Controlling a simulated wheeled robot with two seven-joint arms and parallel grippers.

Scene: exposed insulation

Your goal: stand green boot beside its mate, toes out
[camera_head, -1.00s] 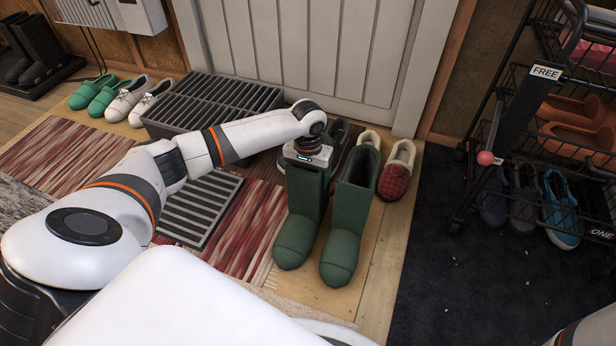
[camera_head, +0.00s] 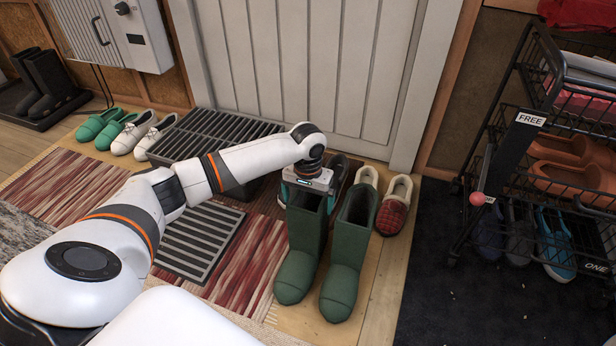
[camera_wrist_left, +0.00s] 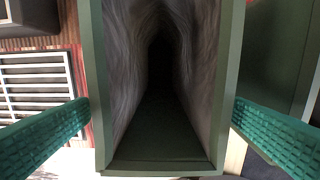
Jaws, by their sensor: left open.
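The green boot (camera_head: 301,250) under my left gripper stands upright on the floor, its toe pointing towards me, away from the door. Its mate (camera_head: 347,255), another green boot, stands upright close on its right, toe the same way. My left gripper (camera_head: 307,197) is open over the top of the left boot's shaft. In the left wrist view, the boot's open top (camera_wrist_left: 160,165) with its grey lining lies between the two teal fingers, one on each side. The mate's dark green side shows at the right there (camera_wrist_left: 280,60). My right gripper is out of view.
Red plaid slippers (camera_head: 394,207) stand behind the mate. A slatted rack (camera_head: 215,135) and a floor grille (camera_head: 201,242) lie left of the boots. A black wire cart (camera_head: 500,180) with shoes stands at the right. Dark mat (camera_head: 430,290) in front of it is mostly clear.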

